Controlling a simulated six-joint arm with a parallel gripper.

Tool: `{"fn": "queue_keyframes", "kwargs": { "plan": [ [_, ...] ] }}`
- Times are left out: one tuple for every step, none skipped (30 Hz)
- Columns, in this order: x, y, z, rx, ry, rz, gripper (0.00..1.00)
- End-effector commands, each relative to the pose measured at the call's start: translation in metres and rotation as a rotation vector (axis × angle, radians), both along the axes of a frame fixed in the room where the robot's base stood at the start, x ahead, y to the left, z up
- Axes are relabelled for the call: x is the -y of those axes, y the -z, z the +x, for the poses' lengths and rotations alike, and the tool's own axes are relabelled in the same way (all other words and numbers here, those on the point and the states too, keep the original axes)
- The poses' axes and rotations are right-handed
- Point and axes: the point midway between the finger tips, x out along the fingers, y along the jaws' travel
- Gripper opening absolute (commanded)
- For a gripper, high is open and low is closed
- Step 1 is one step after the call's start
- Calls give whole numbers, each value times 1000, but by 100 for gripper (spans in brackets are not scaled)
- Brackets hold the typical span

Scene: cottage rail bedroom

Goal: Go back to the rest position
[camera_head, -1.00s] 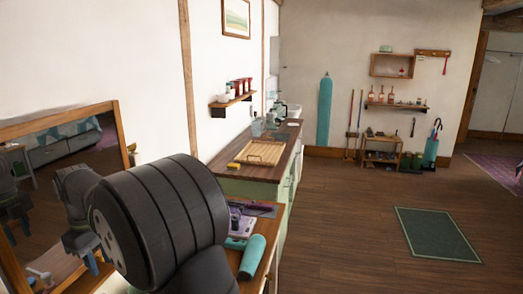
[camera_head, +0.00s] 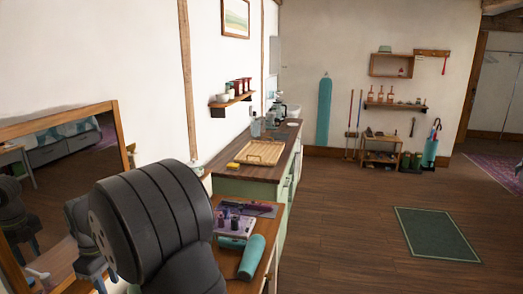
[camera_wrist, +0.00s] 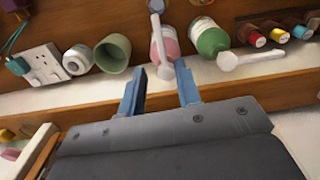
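My gripper (camera_wrist: 160,88) shows in the wrist view as two blue fingers standing apart with an empty gap between them. It is open and holds nothing. A pink bottle (camera_wrist: 165,45) and a green bottle (camera_wrist: 208,38) appear beyond the fingertips, apart from them. In the head view my dark arm fills the lower left and hides the gripper itself. The mirror (camera_head: 60,125) at the left reflects part of my arm.
A counter with a wooden tray (camera_head: 260,152) stands behind. The wrist view shows a grey-green cup (camera_wrist: 113,52). The floor at right is open around a green mat (camera_head: 437,233).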

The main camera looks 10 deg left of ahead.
Motion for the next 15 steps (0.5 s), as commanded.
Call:
{"fn": "queue_keyframes", "kwargs": {
  "plan": [
    [0, -11, 0, 1, 0, 2, 31],
    [0, -18, 0, 2, 0, 3, 31],
    [0, -26, 0, 2, 0, 3, 31],
    [0, -32, 0, 2, 0, 4, 31],
    [0, -38, 0, 2, 0, 3, 31],
    [-1, -46, 0, 2, 1, 3, 31],
    [0, -52, 0, 1, 1, 3, 31],
    [0, -58, 0, 2, 1, 3, 31],
    [0, -66, 0, 2, 1, 3, 31],
    [0, -72, 0, 2, 1, 3, 31],
    [0, -78, 0, 2, 1, 3, 31],
    [0, -86, 0, 2, 1, 3, 31],
    [0, -92, 0, 1, 1, 2, 31],
    [0, -98, 0, 1, 1, 2, 31],
    [0, -106, 0, 2, 1, 3, 31]
  ]
}}
